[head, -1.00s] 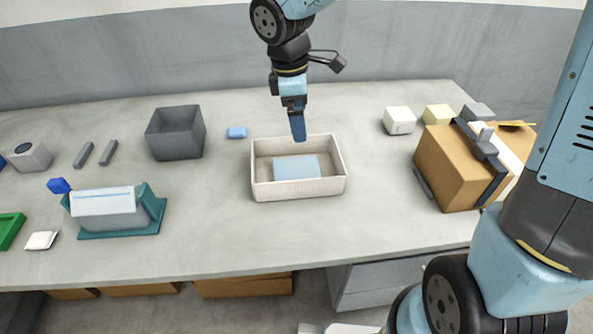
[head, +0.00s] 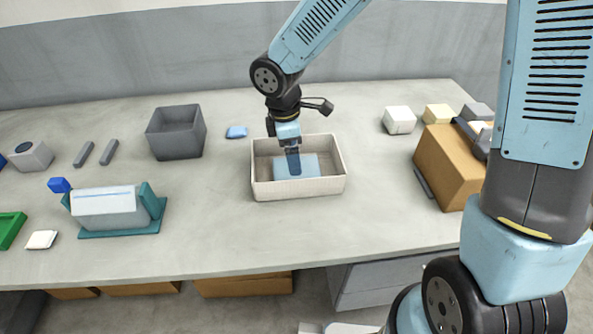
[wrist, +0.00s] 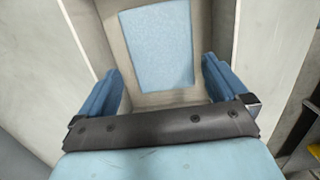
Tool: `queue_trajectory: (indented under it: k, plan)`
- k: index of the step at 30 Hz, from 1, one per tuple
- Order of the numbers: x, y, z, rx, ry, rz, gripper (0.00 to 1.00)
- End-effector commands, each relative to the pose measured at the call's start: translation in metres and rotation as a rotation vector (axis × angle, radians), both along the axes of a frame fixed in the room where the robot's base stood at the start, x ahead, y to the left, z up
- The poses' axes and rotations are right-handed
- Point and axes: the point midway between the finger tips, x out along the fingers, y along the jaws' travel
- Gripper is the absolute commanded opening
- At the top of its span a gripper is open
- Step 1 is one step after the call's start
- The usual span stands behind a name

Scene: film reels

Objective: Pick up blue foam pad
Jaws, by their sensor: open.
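The blue foam pad (head: 311,166) is a flat light-blue block lying in an open off-white box (head: 300,189) in the middle of the table. My gripper (head: 295,170) points down into the box and hides part of the pad in the head view. In the wrist view the pad (wrist: 158,46) lies ahead of and between the two blue fingers of my gripper (wrist: 160,82). The fingers are open and nothing is between them. The gap between fingertips and pad is hard to judge.
The box walls stand close around my gripper. A grey bin (head: 175,135) and a small blue block (head: 237,132) are to the left. A brown carton (head: 445,165) and pale blocks (head: 399,120) are to the right. The table in front of the box is clear.

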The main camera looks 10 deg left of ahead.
Motion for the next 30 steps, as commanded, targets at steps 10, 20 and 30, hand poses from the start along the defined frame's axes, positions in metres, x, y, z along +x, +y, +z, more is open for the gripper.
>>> queue_trajectory:
  k: [10,20,30]
  plan:
    - [0.000,-0.008,-0.042,-0.001,0.002,-0.001,1.00]
    - [0.001,-0.008,-0.047,0.001,0.000,-0.002,1.00]
    - [0.001,-0.008,-0.047,0.001,0.000,-0.002,0.67]
